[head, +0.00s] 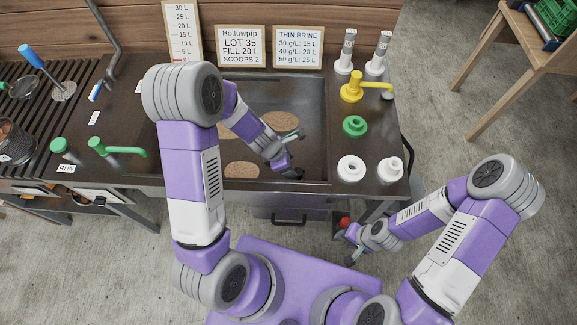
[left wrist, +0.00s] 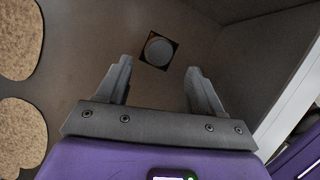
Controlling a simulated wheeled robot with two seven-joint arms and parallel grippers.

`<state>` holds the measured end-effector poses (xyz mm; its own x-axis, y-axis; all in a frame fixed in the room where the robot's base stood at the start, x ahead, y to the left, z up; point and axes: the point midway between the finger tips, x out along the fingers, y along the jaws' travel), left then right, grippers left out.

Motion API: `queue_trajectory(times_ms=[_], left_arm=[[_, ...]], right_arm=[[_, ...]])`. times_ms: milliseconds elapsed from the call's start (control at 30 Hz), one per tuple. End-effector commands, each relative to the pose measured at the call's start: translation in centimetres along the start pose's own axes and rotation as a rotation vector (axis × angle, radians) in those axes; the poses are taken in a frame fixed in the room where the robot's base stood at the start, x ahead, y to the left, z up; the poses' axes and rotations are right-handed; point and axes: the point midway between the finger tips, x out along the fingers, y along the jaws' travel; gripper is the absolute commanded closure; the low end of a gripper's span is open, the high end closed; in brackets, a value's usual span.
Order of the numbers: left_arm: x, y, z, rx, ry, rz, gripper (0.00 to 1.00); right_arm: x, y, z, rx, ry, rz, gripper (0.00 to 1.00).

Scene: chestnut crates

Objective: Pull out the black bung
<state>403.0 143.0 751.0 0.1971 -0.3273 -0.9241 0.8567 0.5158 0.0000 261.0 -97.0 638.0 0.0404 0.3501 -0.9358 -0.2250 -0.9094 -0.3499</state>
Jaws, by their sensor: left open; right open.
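The bung (left wrist: 159,51) shows in the left wrist view as a dark grey round disc in a black square recess in the sink floor. It is ahead of and between my left fingertips, apart from them. In the head view I cannot make it out; my left arm and gripper cover part of the basin. My left gripper (left wrist: 157,72) is open and empty, pointing down into the sink (head: 310,95). It also shows small in the head view (head: 292,172). My right gripper (head: 350,248) is open and empty, low in front of the bench, below a red knob (head: 344,222).
Brown grainy mats or patches (left wrist: 18,135) lie on the sink floor beside the left gripper. Sink walls stand close at the right. A yellow tap (head: 352,87), green ring (head: 355,125) and white fittings (head: 351,168) stand on the right counter. A green tap (head: 115,148) is at left.

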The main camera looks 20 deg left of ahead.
Motion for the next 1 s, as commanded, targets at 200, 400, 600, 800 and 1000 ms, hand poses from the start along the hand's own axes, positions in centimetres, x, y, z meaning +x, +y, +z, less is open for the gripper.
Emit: queue_trajectory(times_ms=[200,400,600,800,1000], left_arm=[[3.6,0.0,-0.2,0.0,0.001,-0.002,0.33],[6.1,0.0,-0.1,-0.001,0.0,-0.001,0.33],[6.9,0.0,0.0,0.0,0.0,0.0,0.33],[6.9,0.0,0.0,0.0,-0.001,0.0,0.33],[6.9,0.0,0.0,0.0,0.0,0.0,0.59]], right_arm=[[2.1,0.8,-0.1,0.0,0.0,0.0,0.6],[3.3,1.2,-0.2,0.0,0.0,0.0,0.6],[3.7,1.4,-0.2,0.0,0.0,0.0,0.6],[3.6,1.4,-0.2,0.0,0.0,0.0,0.6],[3.6,1.4,-0.2,0.0,0.0,0.0,0.6]])
